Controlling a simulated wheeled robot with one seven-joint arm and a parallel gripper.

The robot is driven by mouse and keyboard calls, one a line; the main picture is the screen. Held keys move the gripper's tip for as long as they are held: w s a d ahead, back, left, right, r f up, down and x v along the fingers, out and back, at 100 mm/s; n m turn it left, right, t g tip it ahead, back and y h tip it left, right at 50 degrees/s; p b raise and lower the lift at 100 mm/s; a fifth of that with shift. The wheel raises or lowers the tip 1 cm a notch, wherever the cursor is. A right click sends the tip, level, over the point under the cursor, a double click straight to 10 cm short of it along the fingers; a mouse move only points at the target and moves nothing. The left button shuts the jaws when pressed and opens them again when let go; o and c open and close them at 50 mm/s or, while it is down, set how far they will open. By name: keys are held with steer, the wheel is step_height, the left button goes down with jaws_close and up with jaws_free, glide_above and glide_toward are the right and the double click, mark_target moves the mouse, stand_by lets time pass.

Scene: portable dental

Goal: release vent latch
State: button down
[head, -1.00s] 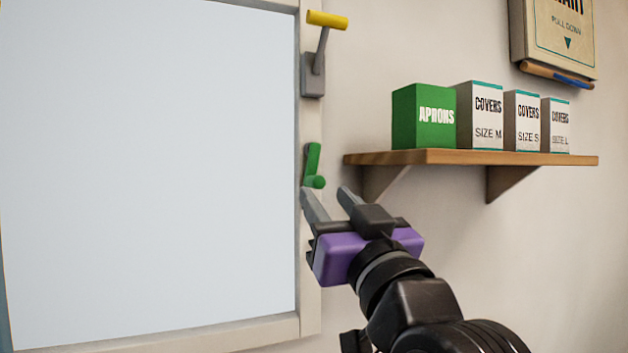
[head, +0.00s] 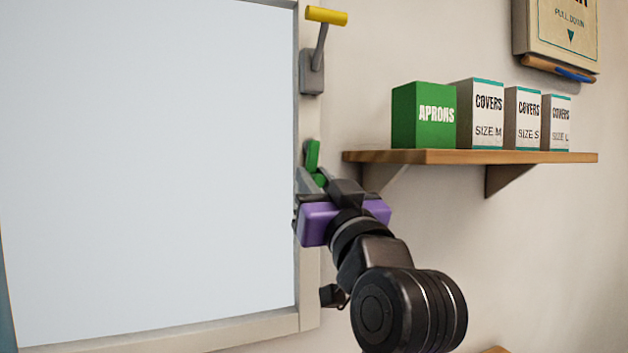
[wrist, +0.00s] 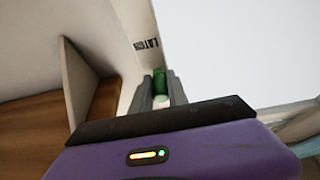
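The vent latch is a green lever (head: 312,154) with a rounded green knob at its lower end. It sits on the right side of the pale window frame, and its lever points up. My gripper (head: 313,181) is at the knob, its grey fingers on either side. In the wrist view the green knob (wrist: 160,84) shows between the fingertips of my gripper (wrist: 160,88). The fingers stand apart; whether they touch the knob is hard to see. A label reading "LAT", partly hidden, is on the frame beside it.
A yellow-handled lever (head: 322,45) is higher on the same frame. A wooden shelf (head: 430,157) to the right holds a green aprons box (head: 424,116) and several covers boxes. A pull-down chart case (head: 556,35) hangs at upper right.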

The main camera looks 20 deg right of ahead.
steer(key=shift+a+m, duration=0.3)
steer(key=shift+a, duration=0.1)
stand_by(0.5)
steer(key=shift+a+r+m+g+h+b, duration=0.15)
steer(key=shift+a+r+m+g+h, duration=0.6)
steer(key=shift+m, duration=1.4)
steer(key=shift+a+r+m+g+h+b, duration=0.3)
steer(key=shift+m+h, duration=0.8)
steer(key=shift+m, duration=1.1)
steer(key=shift+a+r+m+g+h+b, duration=0.1)
steer(key=shift+a+r+m+g+h, duration=0.5)
steer(key=shift+m, duration=1.55)
steer(key=shift+f+h, duration=0.15)
steer(key=shift+h, duration=0.4)
steer(key=c, duration=1.3)
jaws_free()
steer(key=shift+a, duration=0.1)
steer(key=shift+f, duration=0.1)
steer(key=shift+s+f, duration=0.1)
